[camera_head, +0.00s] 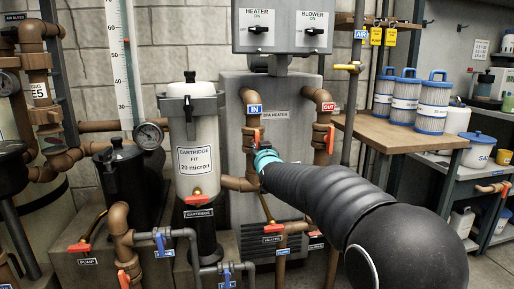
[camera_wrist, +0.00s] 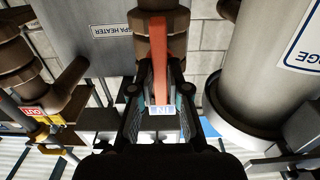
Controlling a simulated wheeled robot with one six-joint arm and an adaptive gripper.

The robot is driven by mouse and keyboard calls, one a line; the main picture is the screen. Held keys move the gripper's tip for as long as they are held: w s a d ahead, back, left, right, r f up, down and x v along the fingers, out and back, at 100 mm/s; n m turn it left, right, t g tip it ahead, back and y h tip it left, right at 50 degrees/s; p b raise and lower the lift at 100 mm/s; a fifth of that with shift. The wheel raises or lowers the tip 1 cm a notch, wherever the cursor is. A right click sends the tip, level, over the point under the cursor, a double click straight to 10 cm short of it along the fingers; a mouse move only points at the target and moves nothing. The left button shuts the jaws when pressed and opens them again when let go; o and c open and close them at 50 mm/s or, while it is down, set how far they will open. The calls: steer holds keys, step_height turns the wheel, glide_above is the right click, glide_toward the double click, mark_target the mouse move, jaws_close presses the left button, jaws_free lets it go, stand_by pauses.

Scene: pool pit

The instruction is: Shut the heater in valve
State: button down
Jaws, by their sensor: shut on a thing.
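The heater in valve (camera_head: 250,138) sits on the brown pipe under the blue IN tag (camera_head: 254,110), at the left front of the grey spa heater (camera_head: 286,150). Its red-orange handle (camera_wrist: 156,45) lies between the fingers of my gripper (camera_wrist: 162,88) in the wrist view and looks roughly in line with the pipe. My gripper (camera_head: 264,158) is shut on this handle. In the head view my gripper and arm cover part of the pipe and heater. The IN tag shows upside down between the fingers in the wrist view (camera_wrist: 161,109).
The heater out valve (camera_head: 330,138) with its red handle stands close on the right, under the OUT tag (camera_head: 329,107). The cartridge filter (camera_head: 194,135) stands close on the left. Lower pipes with red and blue handles run near the floor. A wooden bench (camera_head: 400,133) stands right.

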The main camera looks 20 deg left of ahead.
steer(key=m+b, duration=1.1)
steer(key=m, duration=0.7)
steer(key=shift+m+b, duration=0.3)
steer(key=c, duration=1)
jaws_free()
steer(key=shift+c, duration=0.2)
steer(key=v, duration=0.7)
steer(key=shift+b, duration=0.45)
